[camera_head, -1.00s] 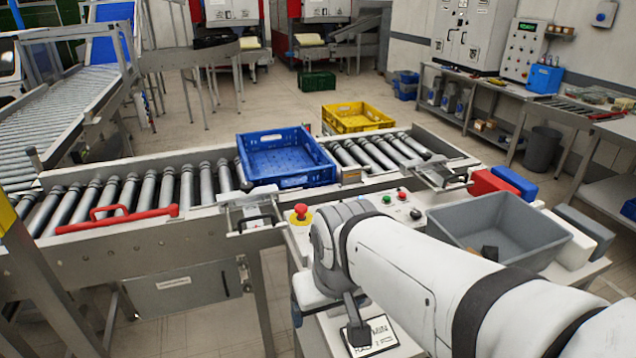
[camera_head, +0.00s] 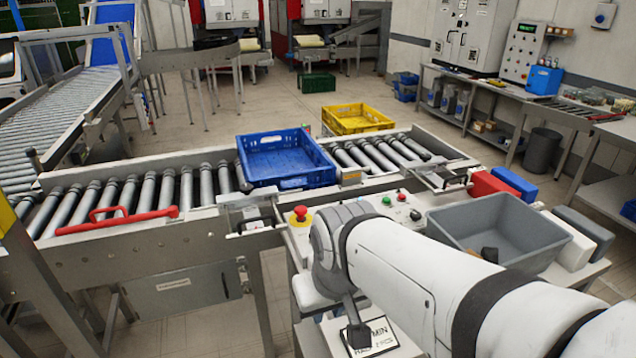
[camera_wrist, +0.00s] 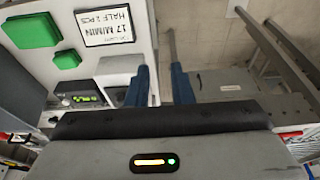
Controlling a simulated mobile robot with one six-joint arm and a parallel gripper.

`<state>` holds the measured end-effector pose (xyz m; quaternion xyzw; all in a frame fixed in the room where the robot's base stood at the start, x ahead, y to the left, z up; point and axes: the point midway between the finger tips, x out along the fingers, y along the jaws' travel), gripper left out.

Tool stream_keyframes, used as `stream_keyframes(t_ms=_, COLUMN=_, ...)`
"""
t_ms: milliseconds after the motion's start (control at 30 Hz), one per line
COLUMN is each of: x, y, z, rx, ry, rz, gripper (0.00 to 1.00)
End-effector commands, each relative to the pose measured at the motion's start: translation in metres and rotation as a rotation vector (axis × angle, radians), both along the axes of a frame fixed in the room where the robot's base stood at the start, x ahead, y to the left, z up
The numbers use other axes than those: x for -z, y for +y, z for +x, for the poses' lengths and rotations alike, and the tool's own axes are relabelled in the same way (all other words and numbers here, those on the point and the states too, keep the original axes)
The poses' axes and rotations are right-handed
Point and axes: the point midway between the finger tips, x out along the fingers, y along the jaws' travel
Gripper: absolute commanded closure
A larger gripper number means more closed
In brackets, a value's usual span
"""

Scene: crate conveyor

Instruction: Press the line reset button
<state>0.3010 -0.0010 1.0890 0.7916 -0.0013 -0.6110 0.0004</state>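The control panel (camera_head: 301,239) stands in front of the conveyor. It carries a red mushroom button on a yellow base (camera_head: 301,213), a small green button (camera_head: 386,199) and a small red button (camera_head: 402,195). No readable label shows which is the line reset button. In the wrist view, my gripper (camera_wrist: 161,85) points its two blue fingers forward, apart, with nothing between them. In the head view my arm hides most of the gripper.
A blue crate (camera_head: 331,176) sits on the roller conveyor; a yellow crate (camera_head: 352,128) is behind it. A grey bin (camera_head: 470,228) stands right of the panel beside red, blue and white blocks. A printed sign (camera_head: 384,341) lies below my arm.

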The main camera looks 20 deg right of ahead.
Motion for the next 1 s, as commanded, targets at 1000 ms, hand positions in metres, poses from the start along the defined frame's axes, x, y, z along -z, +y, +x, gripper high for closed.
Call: stream_keyframes(t_ms=1000, x=0.0, y=0.0, z=0.0, rx=0.0, ry=0.0, rz=0.0, gripper=1.0)
